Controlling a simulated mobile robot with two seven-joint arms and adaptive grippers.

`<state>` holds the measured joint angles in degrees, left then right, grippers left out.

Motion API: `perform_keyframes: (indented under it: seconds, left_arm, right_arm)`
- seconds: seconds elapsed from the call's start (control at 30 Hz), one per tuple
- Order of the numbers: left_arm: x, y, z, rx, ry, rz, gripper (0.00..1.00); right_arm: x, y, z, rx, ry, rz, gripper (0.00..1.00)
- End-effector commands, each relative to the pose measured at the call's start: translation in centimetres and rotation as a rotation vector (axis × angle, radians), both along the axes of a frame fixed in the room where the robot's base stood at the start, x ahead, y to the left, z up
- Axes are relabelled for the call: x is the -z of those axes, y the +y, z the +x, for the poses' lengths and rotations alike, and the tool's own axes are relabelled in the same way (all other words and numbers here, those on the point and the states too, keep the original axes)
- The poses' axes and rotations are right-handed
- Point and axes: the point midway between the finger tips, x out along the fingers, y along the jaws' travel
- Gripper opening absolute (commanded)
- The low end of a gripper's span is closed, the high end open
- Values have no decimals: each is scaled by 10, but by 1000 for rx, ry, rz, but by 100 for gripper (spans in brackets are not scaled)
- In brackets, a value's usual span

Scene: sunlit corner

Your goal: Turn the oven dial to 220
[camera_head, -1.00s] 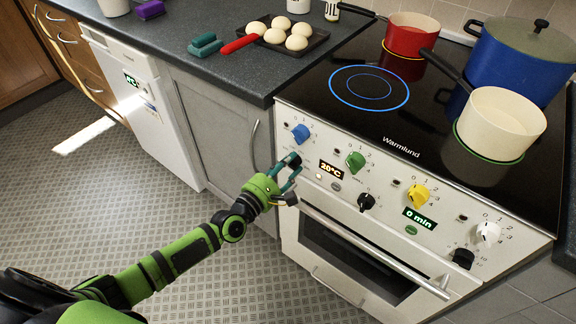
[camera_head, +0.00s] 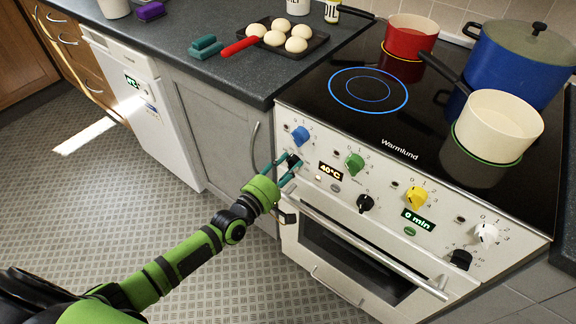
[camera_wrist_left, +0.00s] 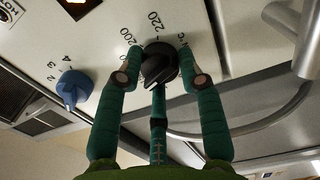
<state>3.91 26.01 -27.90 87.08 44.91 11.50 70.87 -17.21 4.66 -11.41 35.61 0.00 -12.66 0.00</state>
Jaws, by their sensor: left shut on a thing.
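The black oven dial (camera_wrist_left: 160,65) sits on the white control panel, with 200, 220 and °C marks around it in the left wrist view. My left gripper (camera_head: 284,168) is shut on the dial, its teal fingers on either side; it also shows in the left wrist view (camera_wrist_left: 157,75). In the head view the fingers partly hide the dial (camera_head: 293,161). The orange temperature display (camera_head: 331,171) reads 40°C. My right gripper is not in view.
Blue (camera_head: 300,135), green (camera_head: 355,163), yellow (camera_head: 416,197) and white (camera_head: 486,233) knobs line the panel. The oven handle (camera_head: 375,252) runs below it. Pots, including a cream pan (camera_head: 500,120), stand on the hob.

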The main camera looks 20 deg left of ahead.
Motion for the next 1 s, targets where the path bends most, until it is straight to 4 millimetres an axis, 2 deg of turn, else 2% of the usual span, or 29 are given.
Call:
perform_keyframes:
  seconds: [1.0]
  left_arm:
    - [-6, 3, 2, -9, -334, 906, 5]
  right_arm:
    - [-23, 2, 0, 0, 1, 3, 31]
